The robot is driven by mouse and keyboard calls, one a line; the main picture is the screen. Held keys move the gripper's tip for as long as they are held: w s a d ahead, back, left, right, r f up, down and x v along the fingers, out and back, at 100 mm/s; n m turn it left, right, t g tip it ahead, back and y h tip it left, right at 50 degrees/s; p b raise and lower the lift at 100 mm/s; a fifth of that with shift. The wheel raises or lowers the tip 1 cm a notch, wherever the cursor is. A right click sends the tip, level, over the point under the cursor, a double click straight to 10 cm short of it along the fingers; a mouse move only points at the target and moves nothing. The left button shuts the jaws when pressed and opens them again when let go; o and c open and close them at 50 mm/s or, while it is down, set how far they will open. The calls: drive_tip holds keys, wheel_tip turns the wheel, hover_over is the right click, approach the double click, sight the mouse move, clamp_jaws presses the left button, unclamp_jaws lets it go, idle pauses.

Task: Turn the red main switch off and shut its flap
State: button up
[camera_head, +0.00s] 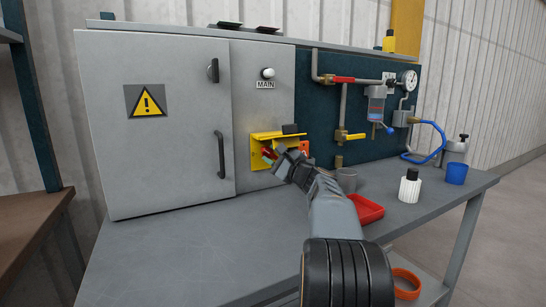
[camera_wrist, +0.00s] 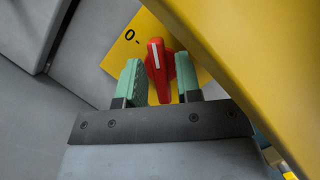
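The red main switch (camera_wrist: 156,62) has a white line along its handle and sits on a yellow plate (camera_wrist: 118,52) marked "0". In the head view, the plate (camera_head: 257,153) is on the grey cabinet's front and my gripper partly hides the switch. The yellow flap (camera_head: 279,135) stands out above the switch, open. In the wrist view, the flap (camera_wrist: 235,60) fills the upper right, close to my gripper. My gripper (camera_wrist: 160,80) has its green fingers on either side of the switch handle. They look spread, with a narrow gap at the left; contact at the right is unclear.
The cabinet door (camera_head: 160,110) with a black handle is left of the switch. An orange part (camera_head: 304,147) is just right of it. The bench's left front is clear.

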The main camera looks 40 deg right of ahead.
drive_tip(key=shift+o, duration=0.6)
drive_tip(key=shift+s, duration=0.1)
drive_tip(key=v, duration=0.7)
drive_tip(key=shift+s+f, duration=0.1)
drive_tip(key=shift+s, duration=0.05)
